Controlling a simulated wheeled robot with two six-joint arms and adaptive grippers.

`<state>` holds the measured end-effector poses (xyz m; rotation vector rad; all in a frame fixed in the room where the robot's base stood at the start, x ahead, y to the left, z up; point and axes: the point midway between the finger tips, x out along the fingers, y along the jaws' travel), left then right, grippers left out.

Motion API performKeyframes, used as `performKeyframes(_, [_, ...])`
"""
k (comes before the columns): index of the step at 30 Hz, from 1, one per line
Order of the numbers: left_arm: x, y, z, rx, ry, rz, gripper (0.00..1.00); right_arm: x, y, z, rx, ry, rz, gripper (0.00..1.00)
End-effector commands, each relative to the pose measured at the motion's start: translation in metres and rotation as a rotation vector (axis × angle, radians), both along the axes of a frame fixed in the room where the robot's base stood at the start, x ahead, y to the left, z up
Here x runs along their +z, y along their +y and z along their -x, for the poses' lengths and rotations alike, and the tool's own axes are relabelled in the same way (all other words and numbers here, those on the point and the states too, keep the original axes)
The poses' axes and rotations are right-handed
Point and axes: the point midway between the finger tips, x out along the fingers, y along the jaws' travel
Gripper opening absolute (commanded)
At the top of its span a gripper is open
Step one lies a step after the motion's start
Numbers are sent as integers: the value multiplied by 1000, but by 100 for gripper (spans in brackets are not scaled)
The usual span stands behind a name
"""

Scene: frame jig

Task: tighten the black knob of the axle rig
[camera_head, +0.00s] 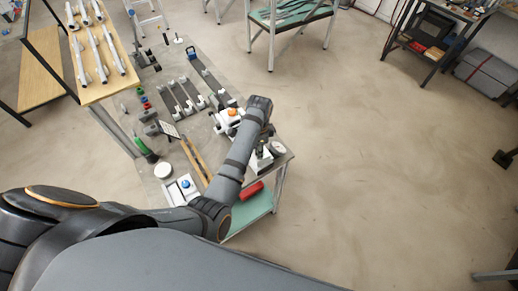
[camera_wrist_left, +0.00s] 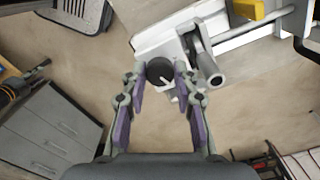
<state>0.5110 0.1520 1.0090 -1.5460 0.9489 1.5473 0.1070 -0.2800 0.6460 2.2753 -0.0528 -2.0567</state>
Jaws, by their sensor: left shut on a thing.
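The black knob (camera_wrist_left: 160,71) of the axle rig shows in the left wrist view, round and dark with a pale pointer mark on it. It sits at the edge of the rig's white base (camera_wrist_left: 150,41), beside a grey axle tube (camera_wrist_left: 209,69). My left gripper (camera_wrist_left: 162,77) has its two fingertips on either side of the knob and is shut on it. In the head view my left arm reaches over the workbench and its gripper points down at the right edge, where the knob is hidden. My right gripper is not in view.
The workbench (camera_head: 183,75) holds several fixtures, a white block with an orange top (camera_head: 232,113) and a white box with a blue button (camera_head: 185,184). A red cylinder (camera_head: 250,190) lies on the shelf below. Open floor (camera_head: 370,150) lies to the right.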

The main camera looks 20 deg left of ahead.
Motion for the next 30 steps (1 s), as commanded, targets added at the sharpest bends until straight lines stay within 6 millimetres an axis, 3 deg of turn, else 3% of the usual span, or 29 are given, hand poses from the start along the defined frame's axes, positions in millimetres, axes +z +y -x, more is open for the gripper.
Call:
performKeyframes(18, [1,0,-1,-537,-4,0,0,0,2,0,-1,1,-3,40])
performKeyframes(30, [1,-1,-1,-707,-4,0,0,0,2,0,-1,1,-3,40])
